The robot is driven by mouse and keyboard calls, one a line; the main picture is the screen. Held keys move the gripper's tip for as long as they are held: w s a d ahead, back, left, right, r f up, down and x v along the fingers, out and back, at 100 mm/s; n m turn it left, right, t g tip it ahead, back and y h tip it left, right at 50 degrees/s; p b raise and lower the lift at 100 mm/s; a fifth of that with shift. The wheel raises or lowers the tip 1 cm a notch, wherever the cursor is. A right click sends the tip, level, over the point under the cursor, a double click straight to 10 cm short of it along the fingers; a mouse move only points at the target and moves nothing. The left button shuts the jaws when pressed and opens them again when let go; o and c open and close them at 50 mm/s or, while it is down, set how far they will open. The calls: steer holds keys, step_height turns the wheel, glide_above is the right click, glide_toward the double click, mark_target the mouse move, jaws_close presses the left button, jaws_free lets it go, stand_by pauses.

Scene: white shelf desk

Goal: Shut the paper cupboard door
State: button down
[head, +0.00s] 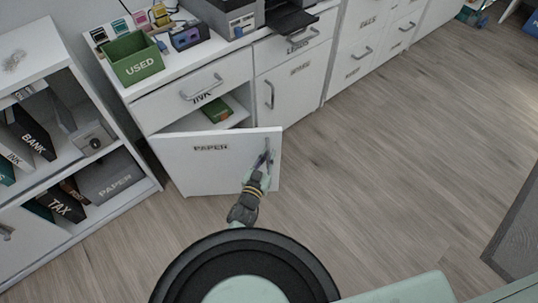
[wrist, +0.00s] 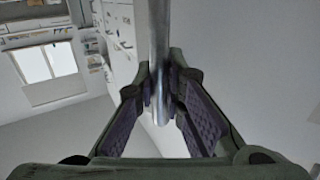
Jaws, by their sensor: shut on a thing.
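The white cupboard door labelled PAPER (head: 215,165) stands ajar in the head view, swung out from the cabinet front. A green item (head: 215,111) shows in the opening behind it. My gripper (head: 265,160) is at the door's handle near its right edge, with its fingers around it. In the wrist view the metal handle bar (wrist: 159,50) runs down between the two fingers of my gripper (wrist: 161,95), which are shut on it.
Above the door is a closed drawer (head: 190,97), with a green USED bin (head: 135,60) on the top. A shelf unit (head: 148,187) with binders stands at the left. Another closed cupboard (head: 295,90) is at the right. The wooden floor (head: 400,150) at the right is clear.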

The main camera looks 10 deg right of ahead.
steer(key=shift+w, duration=0.15)
steer(key=c, duration=1.7)
jaws_free()
steer(key=shift+o, duration=0.2)
